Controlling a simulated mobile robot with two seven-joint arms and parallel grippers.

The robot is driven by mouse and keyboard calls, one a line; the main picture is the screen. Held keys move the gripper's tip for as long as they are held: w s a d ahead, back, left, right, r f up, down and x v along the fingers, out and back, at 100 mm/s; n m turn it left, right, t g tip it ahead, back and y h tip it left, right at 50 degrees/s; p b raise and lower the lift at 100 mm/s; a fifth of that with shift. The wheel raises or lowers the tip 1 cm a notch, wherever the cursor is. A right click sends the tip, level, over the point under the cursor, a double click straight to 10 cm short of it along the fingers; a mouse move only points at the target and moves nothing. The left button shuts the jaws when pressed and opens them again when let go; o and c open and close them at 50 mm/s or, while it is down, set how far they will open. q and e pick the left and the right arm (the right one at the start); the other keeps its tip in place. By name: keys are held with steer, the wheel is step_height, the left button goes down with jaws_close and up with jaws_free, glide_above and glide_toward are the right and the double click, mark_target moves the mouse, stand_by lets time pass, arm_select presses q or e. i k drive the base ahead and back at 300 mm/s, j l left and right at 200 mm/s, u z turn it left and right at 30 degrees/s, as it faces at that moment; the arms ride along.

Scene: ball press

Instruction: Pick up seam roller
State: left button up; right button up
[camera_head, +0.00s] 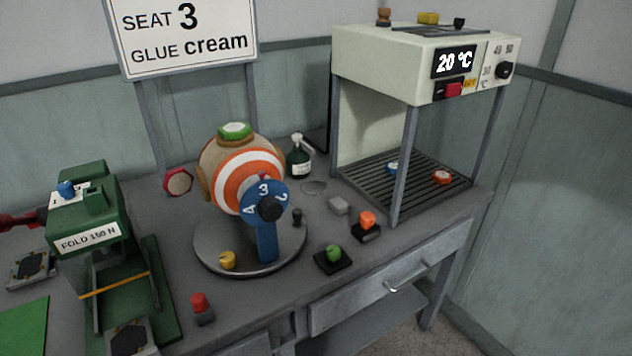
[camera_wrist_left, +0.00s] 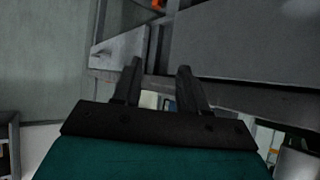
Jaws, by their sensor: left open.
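I cannot tell for certain which object is the seam roller. Small coloured-grip pieces stand on the bench in the head view: a red one (camera_head: 201,307) at the front, a green one (camera_head: 333,254) on a black base, and an orange one (camera_head: 367,222) on a black base. My left gripper (camera_wrist_left: 160,78) shows only in the left wrist view. Its two dark fingers are apart with nothing between them. It points toward grey bench panels, away from the small pieces. My right gripper is in neither view.
A green press (camera_head: 90,225) stands left. A heater cabinet (camera_head: 400,65) stands on posts at right. A drawer (camera_head: 350,302) is under the bench's front edge.

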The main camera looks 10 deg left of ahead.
mark_target(366, 229)
steer(key=i+l, duration=0.15)
steer(key=l, duration=0.15)
steer(key=i+l, duration=0.2)
steer(key=i+l+u, duration=0.15)
steer(key=l+u, duration=0.45)
steer(key=l, duration=0.15)
steer(key=i, duration=0.05)
